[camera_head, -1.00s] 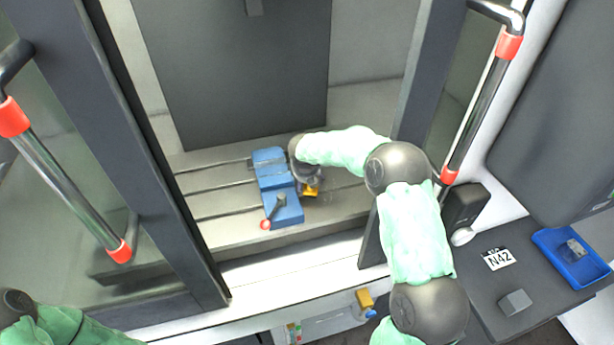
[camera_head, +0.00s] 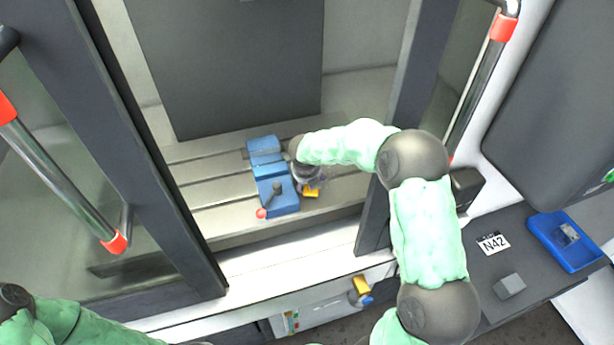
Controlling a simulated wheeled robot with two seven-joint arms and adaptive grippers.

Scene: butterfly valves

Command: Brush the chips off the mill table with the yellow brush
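The mill table (camera_head: 217,190) is a pale slotted bed inside the open machine. A blue vise (camera_head: 277,190) with a red-tipped handle is fixed on it. My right arm reaches in from the right, and my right gripper (camera_head: 310,184) points down just right of the vise. A small yellow piece (camera_head: 312,192), which looks like part of the brush, shows at the gripper's tip. The wrist hides most of the fingers, so their grip is unclear. Chips are too small to tell. My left gripper is not in view; only my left arm shows at the lower left.
Door frames with red-ended handles (camera_head: 117,241) stand on both sides of the opening. At right, a dark side bench (camera_head: 478,262) holds a blue tray (camera_head: 538,232), an N42 label (camera_head: 493,244) and a grey block (camera_head: 509,286). A yellow part (camera_head: 361,285) sits on the front below the sill.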

